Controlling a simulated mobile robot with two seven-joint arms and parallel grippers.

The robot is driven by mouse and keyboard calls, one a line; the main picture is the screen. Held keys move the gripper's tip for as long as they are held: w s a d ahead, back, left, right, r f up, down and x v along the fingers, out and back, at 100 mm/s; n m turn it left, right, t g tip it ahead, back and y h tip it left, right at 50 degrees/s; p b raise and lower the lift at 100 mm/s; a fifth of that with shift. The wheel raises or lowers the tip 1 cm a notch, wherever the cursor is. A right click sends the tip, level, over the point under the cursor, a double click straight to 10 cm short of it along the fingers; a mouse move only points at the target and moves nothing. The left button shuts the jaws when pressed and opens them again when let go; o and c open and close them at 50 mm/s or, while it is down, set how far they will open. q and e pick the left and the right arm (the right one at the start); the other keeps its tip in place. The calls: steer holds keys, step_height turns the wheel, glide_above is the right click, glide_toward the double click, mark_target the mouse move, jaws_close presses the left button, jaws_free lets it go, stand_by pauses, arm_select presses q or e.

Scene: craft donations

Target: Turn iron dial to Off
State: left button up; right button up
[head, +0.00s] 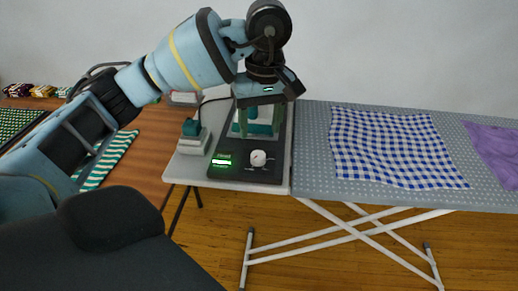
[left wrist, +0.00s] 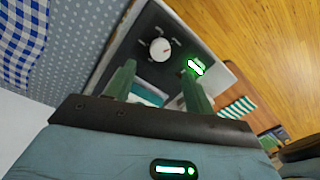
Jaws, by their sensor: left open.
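The white round iron dial (head: 258,158) sits on a dark control panel (head: 240,173) at the left end of the ironing board. In the left wrist view the dial (left wrist: 160,49) lies just beyond the fingertips. A lit green display (head: 222,161) is left of the dial. My left gripper (head: 260,124) is open above the back of the panel, its green fingers pointing down, apart from the dial. A teal and white iron (head: 258,129) shows partly behind the fingers. The dial's setting is too small to read. My right gripper is not in view.
The ironing board (head: 310,150) carries a blue checked cloth (head: 390,148) and a purple cloth (head: 497,150). A grey block with a teal top (head: 193,140) and a cable stands left of the panel. A wooden table (head: 148,150) with striped cloth (head: 105,160) is further left.

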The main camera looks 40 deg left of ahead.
mark_target(258, 154)
arm_select(q)
steer(key=f, duration=0.3)
steer(key=f+b, duration=0.1)
steer(key=f, duration=0.2)
steer(key=shift+s+a+f, duration=0.1)
steer(key=shift+s, duration=0.1)
steer(key=shift+f, duration=0.5)
steer(key=c, duration=1)
steer(key=shift+o, duration=0.2)
